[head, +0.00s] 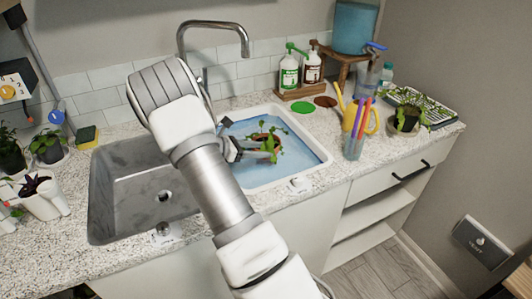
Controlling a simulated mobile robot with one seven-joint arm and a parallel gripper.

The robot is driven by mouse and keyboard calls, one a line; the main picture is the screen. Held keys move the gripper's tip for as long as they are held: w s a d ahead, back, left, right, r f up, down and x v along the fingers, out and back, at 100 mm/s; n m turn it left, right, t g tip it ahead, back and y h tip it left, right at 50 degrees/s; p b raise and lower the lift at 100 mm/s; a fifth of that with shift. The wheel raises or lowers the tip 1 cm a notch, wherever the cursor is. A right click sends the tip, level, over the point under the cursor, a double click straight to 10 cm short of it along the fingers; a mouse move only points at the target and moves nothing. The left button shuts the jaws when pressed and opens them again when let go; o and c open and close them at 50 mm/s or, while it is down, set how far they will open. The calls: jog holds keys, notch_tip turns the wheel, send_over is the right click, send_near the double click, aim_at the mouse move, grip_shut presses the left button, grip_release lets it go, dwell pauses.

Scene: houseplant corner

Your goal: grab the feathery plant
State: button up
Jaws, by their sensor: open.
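A small green plant in a terracotta pot (266,144) is in the water-filled right basin. My gripper (255,147) is open at that pot's left side, with the jaws close to it; I cannot tell whether they touch. Another plant with thin, spreading fronds (410,101) stands in a pot on the right counter, well away from my gripper. Two leafy green plants in dark pots (48,146) (10,152) and a dark-leaved plant (34,184) in a white pot are at the left. At this size I cannot tell for sure which plant is the feathery one.
The tall faucet (212,40) arches behind the sink, close to my arm. The left steel basin (130,192) looks empty. Bottles on a wooden tray (302,92), a yellow watering can (370,119) and a cup of coloured sticks (354,145) crowd the counter right of the basin.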

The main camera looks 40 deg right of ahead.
jog(key=shift+x, duration=0.8)
grip_shut()
jog(key=shift+a, duration=0.15)
dwell(0.6)
